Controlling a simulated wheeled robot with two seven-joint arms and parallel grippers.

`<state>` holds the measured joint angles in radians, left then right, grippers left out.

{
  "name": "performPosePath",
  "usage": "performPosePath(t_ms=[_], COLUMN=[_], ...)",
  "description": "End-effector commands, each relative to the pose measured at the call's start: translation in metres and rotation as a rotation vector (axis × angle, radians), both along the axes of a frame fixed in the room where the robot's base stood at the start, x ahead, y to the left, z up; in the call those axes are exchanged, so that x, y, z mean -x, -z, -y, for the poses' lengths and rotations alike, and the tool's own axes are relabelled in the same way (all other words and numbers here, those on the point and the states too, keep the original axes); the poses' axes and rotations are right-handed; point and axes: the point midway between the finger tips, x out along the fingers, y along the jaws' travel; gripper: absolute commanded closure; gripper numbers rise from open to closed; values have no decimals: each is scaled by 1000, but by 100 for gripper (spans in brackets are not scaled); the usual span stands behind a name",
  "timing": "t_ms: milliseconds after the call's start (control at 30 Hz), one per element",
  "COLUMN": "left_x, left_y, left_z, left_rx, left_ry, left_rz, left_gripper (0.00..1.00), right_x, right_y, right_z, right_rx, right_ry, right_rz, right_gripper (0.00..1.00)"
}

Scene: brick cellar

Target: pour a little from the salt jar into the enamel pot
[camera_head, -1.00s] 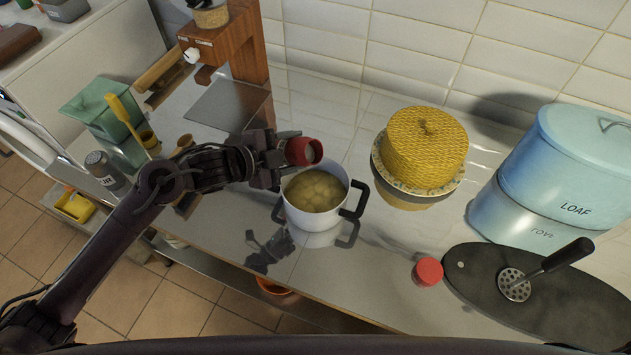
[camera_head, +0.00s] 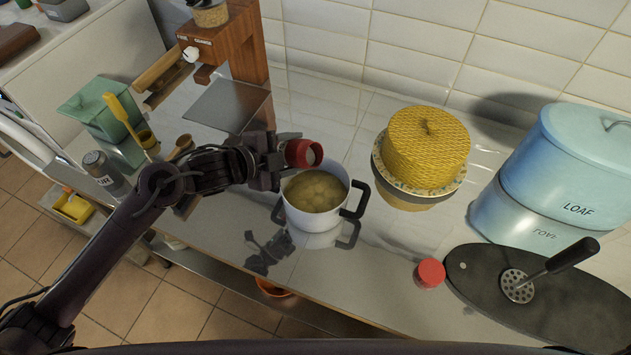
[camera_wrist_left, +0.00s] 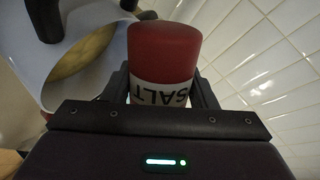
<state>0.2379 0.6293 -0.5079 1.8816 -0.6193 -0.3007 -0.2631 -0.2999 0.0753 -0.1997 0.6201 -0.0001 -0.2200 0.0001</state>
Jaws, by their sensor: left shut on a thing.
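The salt jar (camera_head: 298,153) is red with a white band. It lies tipped well over, its round end facing right, just above the back-left rim of the enamel pot. My left gripper (camera_head: 276,158) is shut around it. In the left wrist view the jar (camera_wrist_left: 165,52) sits between the fingers, its SALT label upside down. The white enamel pot (camera_head: 313,222) has dark handles and yellowish, lumpy contents; it also shows in the left wrist view (camera_wrist_left: 40,68). I cannot make out any falling salt. My right gripper is out of view.
A yellow cake-like item (camera_head: 428,147) on a stand is right of the pot. A small red-topped item (camera_head: 430,272) and a dark board (camera_head: 590,308) with a masher (camera_head: 518,286) lie front right. Blue LOAF tin (camera_head: 578,165) stands right; wooden grinder (camera_head: 245,50) behind.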

Motion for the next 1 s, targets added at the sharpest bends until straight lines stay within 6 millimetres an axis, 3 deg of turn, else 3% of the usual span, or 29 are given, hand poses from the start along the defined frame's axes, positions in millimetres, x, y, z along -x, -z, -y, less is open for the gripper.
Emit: performPosePath(t_ms=[1000], left_x=[-1], left_y=[6], left_z=[0], left_rx=[-50], left_ry=[0], left_rz=[37], left_gripper=[77], right_x=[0], right_y=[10], right_z=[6], right_rx=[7], right_ry=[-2], right_rz=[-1], right_gripper=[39])
